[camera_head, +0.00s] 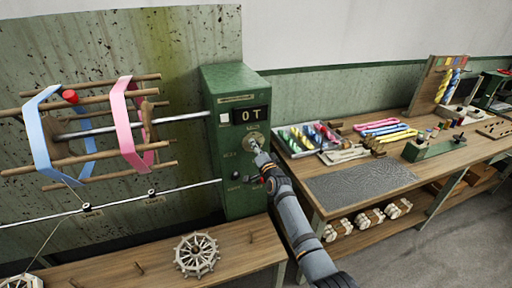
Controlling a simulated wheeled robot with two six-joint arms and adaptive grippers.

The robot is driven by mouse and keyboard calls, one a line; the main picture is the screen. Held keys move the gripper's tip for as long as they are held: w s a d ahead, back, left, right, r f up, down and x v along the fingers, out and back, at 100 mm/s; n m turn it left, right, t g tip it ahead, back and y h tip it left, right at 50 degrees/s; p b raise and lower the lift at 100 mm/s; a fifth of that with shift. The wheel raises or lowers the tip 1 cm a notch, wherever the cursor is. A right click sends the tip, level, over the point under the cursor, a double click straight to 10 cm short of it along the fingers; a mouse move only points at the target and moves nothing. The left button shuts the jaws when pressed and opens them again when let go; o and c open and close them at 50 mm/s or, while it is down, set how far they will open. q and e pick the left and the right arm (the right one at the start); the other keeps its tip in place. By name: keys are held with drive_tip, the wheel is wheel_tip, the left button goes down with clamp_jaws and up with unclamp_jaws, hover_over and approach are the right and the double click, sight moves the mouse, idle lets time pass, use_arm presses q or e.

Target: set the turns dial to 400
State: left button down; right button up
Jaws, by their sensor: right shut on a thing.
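The green machine box (231,190) stands against the wall, left of the workbench. Its black display (252,115) reads "0 T" in yellow. The pale round turns dial (250,138) is on the box's front, below the display. My right gripper (257,147) reaches up from the lower right and is shut on the turns dial, covering part of it. Dial markings are too small to read. My left gripper is not in view.
A wooden reel (95,153) with blue and pink skeins is left of the box. A low bench (235,250) in front holds a spoked wheel (197,255). The workbench (322,194) at right carries a tray of coloured thread (309,138) and a grey mat (360,183).

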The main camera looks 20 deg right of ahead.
drive_tip(key=shift+f, duration=0.1)
idle(0.3)
drive_tip(key=o, duration=1.2)
drive_tip(key=shift+c, duration=0.2)
drive_tip(key=s, duration=1.2)
drive_tip(key=shift+d, duration=0.25)
